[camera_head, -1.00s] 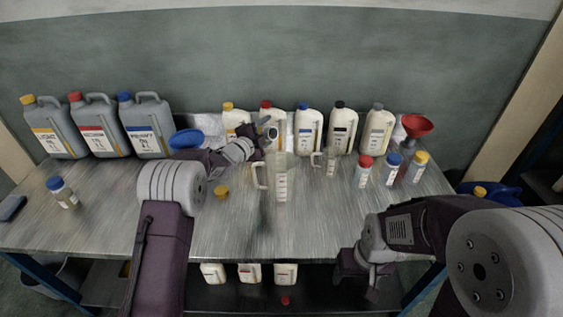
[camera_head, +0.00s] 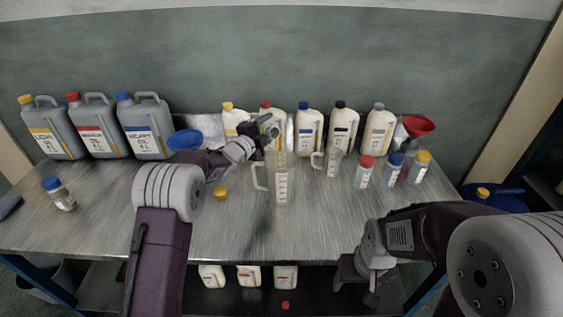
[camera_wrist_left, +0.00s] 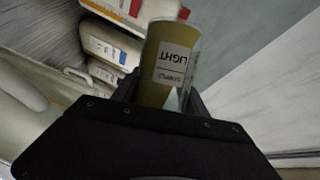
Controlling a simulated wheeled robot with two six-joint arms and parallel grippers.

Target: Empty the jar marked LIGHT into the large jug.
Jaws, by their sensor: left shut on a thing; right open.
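The jar marked LIGHT (camera_wrist_left: 165,65) shows in the left wrist view with an olive-yellow body and its white label upside down. My left gripper (camera_head: 268,130) is shut on it, above and slightly left of the large jug. The jar is mostly hidden in the head view, so I cannot tell its exact tilt or how much oil it holds. The large jug (camera_head: 282,187), clear with a handle on its left, stands upright mid-table. My right gripper (camera_head: 352,272) is open and empty at the table's front right.
A smaller clear jug (camera_head: 332,162) stands right of the large jug. A yellow cap (camera_head: 220,193) lies to its left. Several cream bottles (camera_head: 343,132) line the back, and a blue funnel (camera_head: 185,140) is at back left. The front middle of the table (camera_head: 245,235) is clear.

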